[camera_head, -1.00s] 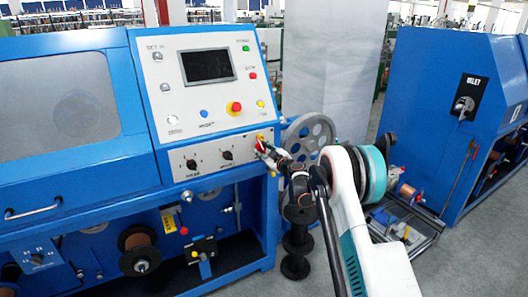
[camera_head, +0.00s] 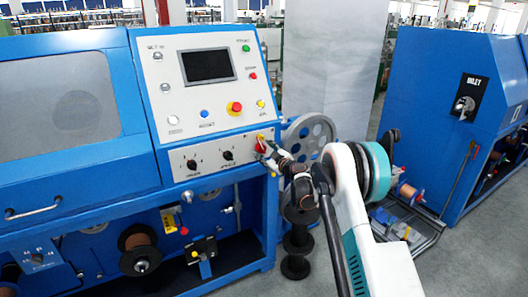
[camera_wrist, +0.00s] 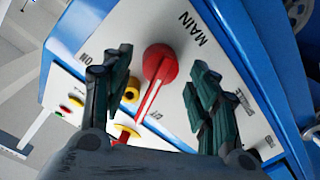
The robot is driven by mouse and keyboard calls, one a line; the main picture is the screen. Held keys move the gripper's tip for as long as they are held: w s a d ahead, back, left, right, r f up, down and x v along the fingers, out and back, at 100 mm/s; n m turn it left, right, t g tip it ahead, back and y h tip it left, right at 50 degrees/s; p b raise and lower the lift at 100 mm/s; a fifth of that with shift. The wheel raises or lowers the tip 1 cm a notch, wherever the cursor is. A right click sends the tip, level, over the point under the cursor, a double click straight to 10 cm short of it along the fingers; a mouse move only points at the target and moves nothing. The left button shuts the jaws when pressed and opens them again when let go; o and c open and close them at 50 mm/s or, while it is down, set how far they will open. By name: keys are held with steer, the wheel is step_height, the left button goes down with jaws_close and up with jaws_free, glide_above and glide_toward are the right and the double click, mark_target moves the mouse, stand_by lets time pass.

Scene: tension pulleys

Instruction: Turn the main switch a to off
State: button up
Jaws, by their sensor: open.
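The main switch (camera_wrist: 160,62) is a red round knob with a red lever on a white panel marked MAIN. In the wrist view the lever points down and a little left, toward my gripper. My gripper (camera_wrist: 155,100) is open, with one dark finger on each side of the switch and a gap to both. In the head view my gripper (camera_head: 268,155) is at the lower right corner of the panel and partly covers the red switch (camera_head: 260,147). An ON label shows left of the switch in the wrist view; another label below is partly hidden.
A yellow-ringed part (camera_wrist: 131,92) sits close beside the lever. Two black knobs (camera_head: 192,164) (camera_head: 227,155) are left on the same panel. A red button (camera_head: 235,107) and a screen (camera_head: 208,66) are above. A grey wheel (camera_head: 308,137) stands behind my arm.

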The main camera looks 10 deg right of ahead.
steer(key=v, duration=1.1)
steer(key=shift+w, duration=0.1)
